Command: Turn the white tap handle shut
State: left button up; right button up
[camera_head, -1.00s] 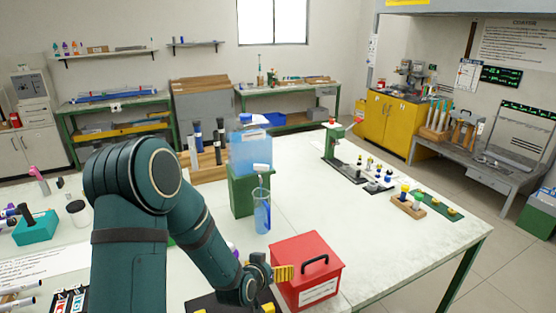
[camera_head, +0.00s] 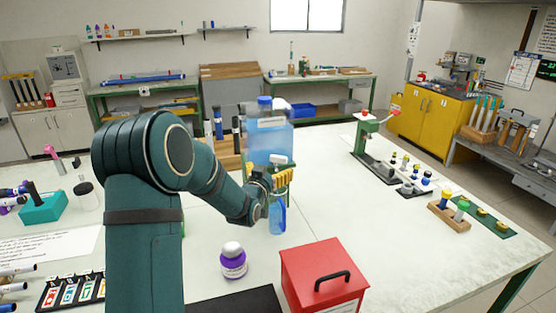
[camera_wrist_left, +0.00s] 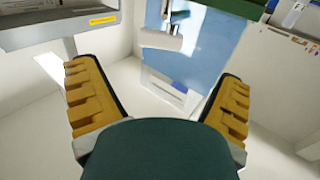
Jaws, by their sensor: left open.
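The white tap handle (camera_wrist_left: 160,41) shows in the left wrist view at the front of a blue water container, ahead of my left gripper and between the lines of its fingers. The container (camera_head: 268,142) stands mid-table in the head view. My left gripper (camera_head: 282,178), with yellow finger pads, is in front of the container's lower part and hides much of the tap. In the left wrist view its fingers (camera_wrist_left: 158,72) are wide apart with nothing between them. A clear vessel with blue liquid (camera_head: 277,216) stands below the gripper. My right gripper is not in view.
A red box with a black handle (camera_head: 322,274) and a purple jar with a white lid (camera_head: 233,262) stand nearer. Dark bottles in a wooden rack (camera_head: 228,150) stand behind my arm.

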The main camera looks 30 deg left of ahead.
aim_at(278, 159)
pick_arm(q)
jog(key=x, duration=0.7)
jog(key=c, duration=1.2)
